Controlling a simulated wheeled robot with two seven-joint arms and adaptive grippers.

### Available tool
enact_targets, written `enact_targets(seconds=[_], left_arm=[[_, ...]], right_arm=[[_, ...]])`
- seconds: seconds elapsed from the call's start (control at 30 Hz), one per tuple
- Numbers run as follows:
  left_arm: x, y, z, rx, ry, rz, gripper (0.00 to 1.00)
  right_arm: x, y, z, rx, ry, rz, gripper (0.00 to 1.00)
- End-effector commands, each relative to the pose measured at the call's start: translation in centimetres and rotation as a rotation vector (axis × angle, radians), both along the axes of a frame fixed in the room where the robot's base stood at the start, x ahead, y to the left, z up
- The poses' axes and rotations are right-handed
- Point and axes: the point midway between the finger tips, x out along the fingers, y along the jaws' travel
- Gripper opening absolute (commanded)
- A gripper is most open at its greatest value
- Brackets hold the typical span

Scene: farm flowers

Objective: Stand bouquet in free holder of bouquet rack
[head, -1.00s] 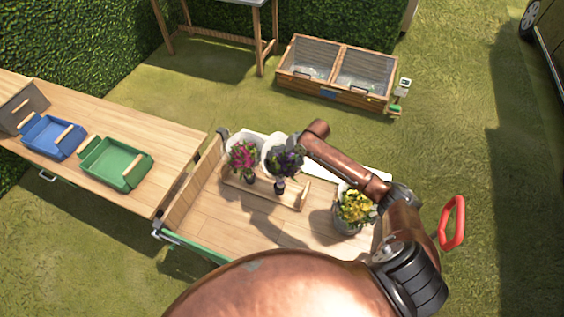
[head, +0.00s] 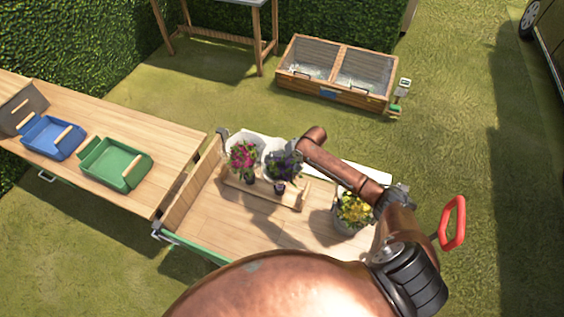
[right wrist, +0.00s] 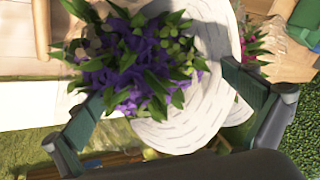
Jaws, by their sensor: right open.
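The wooden bouquet rack (head: 289,200) stands in the cart. A pink bouquet in white wrap (head: 243,157) is upright at its left end. A purple bouquet in white wrap (head: 281,164) is upright beside it, to the right; it also fills the middle of the right wrist view (right wrist: 130,72). The rack's right end shows no bouquet. My right gripper (head: 296,150) is at the purple bouquet, partly hidden by the arm. In the right wrist view its open fingers (right wrist: 165,85) lie on either side of the purple bouquet's wrap. My left gripper is out of view.
A bucket of yellow flowers (head: 353,210) stands at the cart's right, under my right arm. A wooden table (head: 150,185) with blue (head: 50,138) and green trays (head: 115,165) is at left. The cart floor (head: 225,218) before the rack is clear.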

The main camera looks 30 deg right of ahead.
Motion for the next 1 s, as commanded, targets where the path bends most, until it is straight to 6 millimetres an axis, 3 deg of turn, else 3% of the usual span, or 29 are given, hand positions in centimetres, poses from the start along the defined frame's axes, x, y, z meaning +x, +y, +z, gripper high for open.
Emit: enact_targets(seconds=[0.27,0.7,1.0], left_arm=[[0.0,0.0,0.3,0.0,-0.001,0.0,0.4],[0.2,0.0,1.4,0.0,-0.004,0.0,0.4],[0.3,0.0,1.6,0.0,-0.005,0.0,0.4]], right_arm=[[-0.5,-0.5,1.4,0.0,-0.002,-0.001,1.0],[-3.9,-3.1,8.9,-0.002,-0.001,0.0,1.0],[-4.7,-3.7,10.6,0.0,0.0,0.001,1.0]])
